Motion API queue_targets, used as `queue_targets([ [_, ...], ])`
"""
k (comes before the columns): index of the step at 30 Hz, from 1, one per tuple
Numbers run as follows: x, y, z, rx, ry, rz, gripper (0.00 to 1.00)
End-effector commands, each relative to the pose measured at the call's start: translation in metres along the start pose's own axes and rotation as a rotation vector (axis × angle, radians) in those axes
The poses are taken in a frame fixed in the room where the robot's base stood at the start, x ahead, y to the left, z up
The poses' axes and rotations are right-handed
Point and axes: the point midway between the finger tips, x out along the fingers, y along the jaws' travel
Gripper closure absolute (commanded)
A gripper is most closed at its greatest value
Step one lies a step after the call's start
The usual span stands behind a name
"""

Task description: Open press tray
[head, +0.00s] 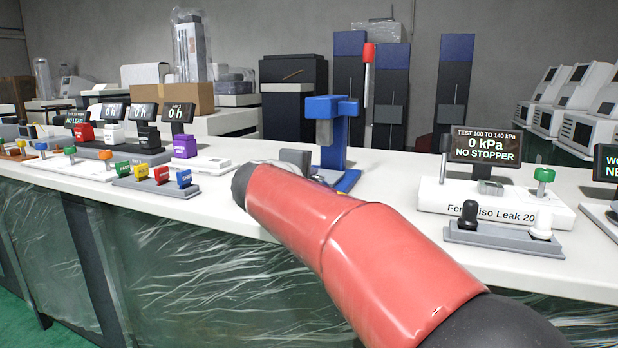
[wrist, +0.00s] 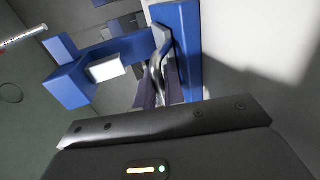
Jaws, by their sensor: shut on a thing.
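The blue press (head: 335,132) stands upright on the white bench, with a lever that ends in a red handle (head: 369,54) to its right. In the wrist view, the blue press (wrist: 176,50) fills the upper middle, with a pale block (wrist: 107,68) under its head. My gripper (wrist: 160,72) is low beside the press's blue column, its two fingers close together. It is shut on a small part that looks like the press tray, mostly hidden between the fingers. In the head view my red arm link covers the press's front and most of the gripper.
A leak tester (head: 495,205) with a display reading 0 kPa stands on the bench to the right, behind a grey stand (head: 500,237) with black and white stoppers. Colored blocks on a grey rack (head: 155,185) stand to the left. Bare bench (head: 400,195) lies between press and tester.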

Motion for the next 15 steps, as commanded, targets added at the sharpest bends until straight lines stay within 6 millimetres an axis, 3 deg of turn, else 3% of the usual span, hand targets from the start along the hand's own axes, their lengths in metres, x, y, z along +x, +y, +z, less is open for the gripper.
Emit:
queue_targets([
  [7, -0.007, -0.004, 0.0, 0.001, 0.001, 0.0, 1.0],
  [15, -0.07, -0.021, -0.001, 0.001, 0.004, 0.0, 1.0],
])
